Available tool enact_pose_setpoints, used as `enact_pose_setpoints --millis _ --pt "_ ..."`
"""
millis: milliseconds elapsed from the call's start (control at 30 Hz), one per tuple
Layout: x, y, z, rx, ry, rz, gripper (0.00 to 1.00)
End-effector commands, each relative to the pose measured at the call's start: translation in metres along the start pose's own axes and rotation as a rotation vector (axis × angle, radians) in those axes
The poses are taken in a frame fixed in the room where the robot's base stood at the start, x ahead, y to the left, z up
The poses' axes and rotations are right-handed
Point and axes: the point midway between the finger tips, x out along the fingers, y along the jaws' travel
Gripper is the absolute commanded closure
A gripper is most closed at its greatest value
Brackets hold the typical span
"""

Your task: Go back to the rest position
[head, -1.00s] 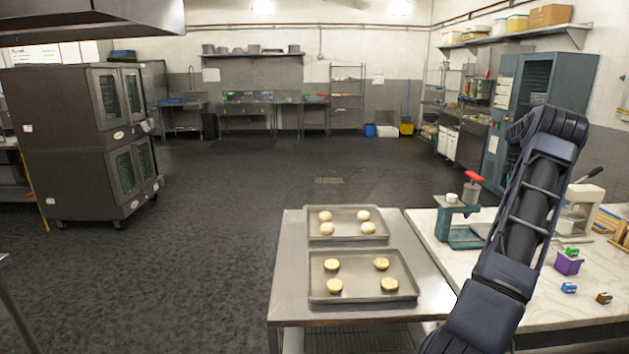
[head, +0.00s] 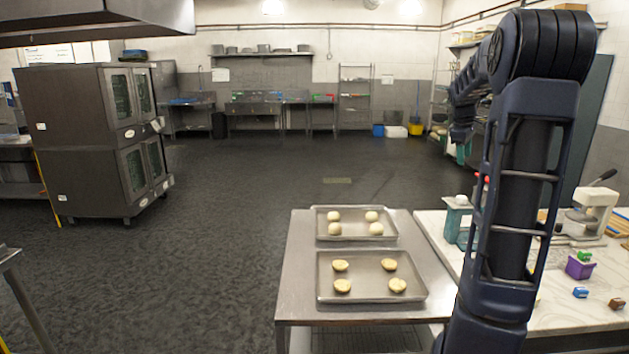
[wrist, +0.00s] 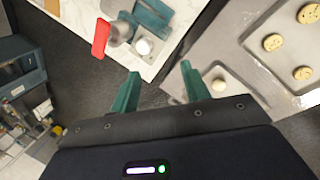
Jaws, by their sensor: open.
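My gripper (wrist: 158,88) is open in the wrist view, with two green fingers apart and nothing between them. In the head view it hangs small at the far end of my raised, bent arm, near the right side, and its green fingertips (head: 463,154) point down. It is clear of the tables. The front tray (head: 323,272) and back tray (head: 323,225) lie on the steel table (head: 297,265), each bearing several round pale pieces. In the wrist view a tray (wrist: 262,37) shows at the upper right.
A marble counter (head: 560,315) adjoins the table on the right. It carries a teal press (head: 455,222), partly hidden by my arm, a white press (head: 594,212) and a purple box (head: 579,265). Dark ovens (head: 85,140) stand at the left. The middle floor is clear.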

Motion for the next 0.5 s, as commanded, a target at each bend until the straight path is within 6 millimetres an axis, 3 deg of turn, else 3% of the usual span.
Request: enact_pose_setpoints --millis 200,500 --pt "-0.034 -0.075 -0.003 0.124 0.038 0.019 0.54" --pt "-0.061 -0.175 0.01 0.311 0.106 0.019 0.54"
